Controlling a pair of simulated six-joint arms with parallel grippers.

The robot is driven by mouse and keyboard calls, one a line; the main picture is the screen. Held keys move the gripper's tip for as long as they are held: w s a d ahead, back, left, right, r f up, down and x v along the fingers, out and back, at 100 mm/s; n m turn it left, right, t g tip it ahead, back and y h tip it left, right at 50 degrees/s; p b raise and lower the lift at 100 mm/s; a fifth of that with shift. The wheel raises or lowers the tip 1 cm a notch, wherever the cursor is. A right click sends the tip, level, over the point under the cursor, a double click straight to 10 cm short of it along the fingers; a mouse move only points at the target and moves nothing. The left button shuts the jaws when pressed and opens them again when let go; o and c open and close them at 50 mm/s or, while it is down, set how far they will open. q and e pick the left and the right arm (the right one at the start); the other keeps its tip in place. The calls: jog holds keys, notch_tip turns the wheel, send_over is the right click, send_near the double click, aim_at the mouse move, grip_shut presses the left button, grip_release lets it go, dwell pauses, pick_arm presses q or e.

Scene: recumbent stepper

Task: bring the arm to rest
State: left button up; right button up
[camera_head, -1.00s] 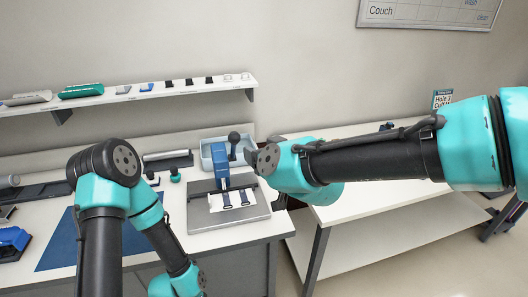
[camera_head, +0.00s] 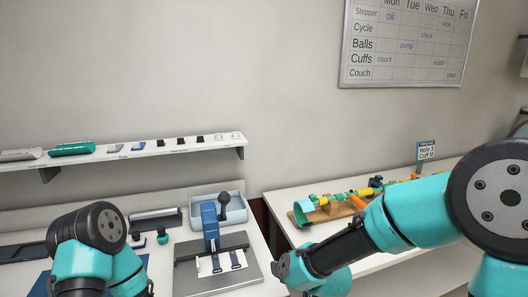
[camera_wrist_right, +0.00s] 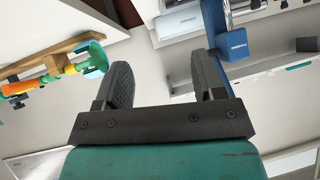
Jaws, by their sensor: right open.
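My right arm (camera_head: 385,225) comes in from the right in the head view and reaches down and left over the front of the right-hand table. Its gripper is out of sight there. In the right wrist view the right gripper (camera_wrist_right: 160,68) is open, with nothing between its two dark pads. The wooden-based assembly (camera_wrist_right: 50,65) shows to its left and the blue press (camera_wrist_right: 236,42) beyond its right finger. My left arm (camera_head: 90,245) is bent at the lower left of the head view. Its gripper is not in view.
The blue press (camera_head: 209,222) stands on a grey plate with straps on white paper. A grey-blue tray (camera_head: 232,208) is behind it. The assembly with a teal cuff (camera_head: 303,210) lies on the right table (camera_head: 283,203). A wall shelf (camera_head: 110,157) holds small items.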

jog(key=s+d+f+m+g, duration=0.2)
jog(key=s+d+f, duration=0.3)
jog(key=f, duration=0.5)
jog(key=s+d+f+m+g+h, duration=0.1)
jog(key=s+d+f+g, duration=0.2)
jog(key=f, duration=0.8)
jog(key=s+d+f+m+g, duration=0.2)
jog(key=s+d+f+g, duration=0.1)
jog(key=s+d+f, duration=0.5)
notch_tip(320, 180, down, 3)
jog(key=s, duration=0.3)
jog(key=shift+m+g+h, duration=0.3)
jog(key=shift+w+d+r, duration=0.1)
jog(key=shift+r, duration=0.05)
